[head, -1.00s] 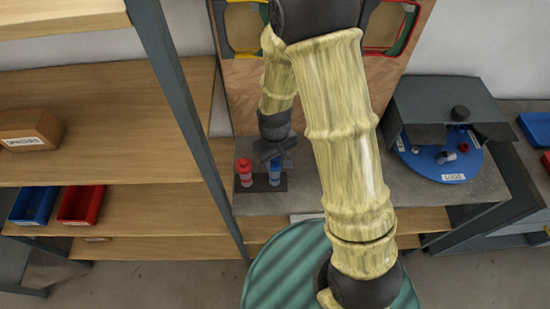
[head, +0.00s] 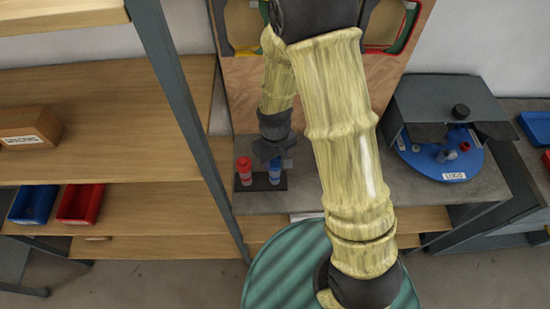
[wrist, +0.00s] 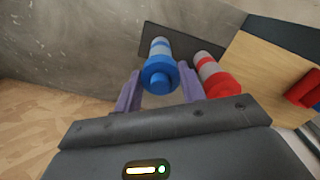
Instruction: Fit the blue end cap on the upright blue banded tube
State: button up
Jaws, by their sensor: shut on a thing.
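The blue end cap (wrist: 159,78) is between the two purple fingers of my gripper (wrist: 160,82) in the wrist view. The upright blue banded tube (wrist: 160,49) shows directly behind the cap, with pale and blue bands, and the two look lined up. I cannot tell whether the cap is fully seated. In the head view the blue tube (head: 276,175) stands on a dark base plate (head: 260,183), with my gripper (head: 270,155) over its top, partly hiding the cap.
A red banded tube with a red top (head: 244,170) stands close to the left on the same plate; it also shows in the wrist view (wrist: 216,76). A blue round tray of lugs (head: 440,165) sits under a grey hood at right. The grey bench (head: 400,195) is clear between.

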jog(key=shift+f, duration=0.25)
jog(key=o, duration=1)
notch_tip(320, 180, up, 18)
jog(key=shift+f+b, duration=0.25)
jog(key=shift+b, duration=1)
jog(key=s+d+f+m+t, duration=0.1)
jog(key=s+d+m, duration=0.1)
jog(key=d, duration=0.2)
jog(key=s+d+f+m, duration=0.1)
jog(key=s+d+f, duration=0.1)
jog(key=d, duration=0.1)
jog(key=s+d+f+m+t, duration=0.1)
jog(key=s+d+m, duration=0.1)
jog(key=d, duration=0.2)
jog(key=shift+d+f+m+t, duration=0.3)
jog(key=shift+d+f, duration=0.05)
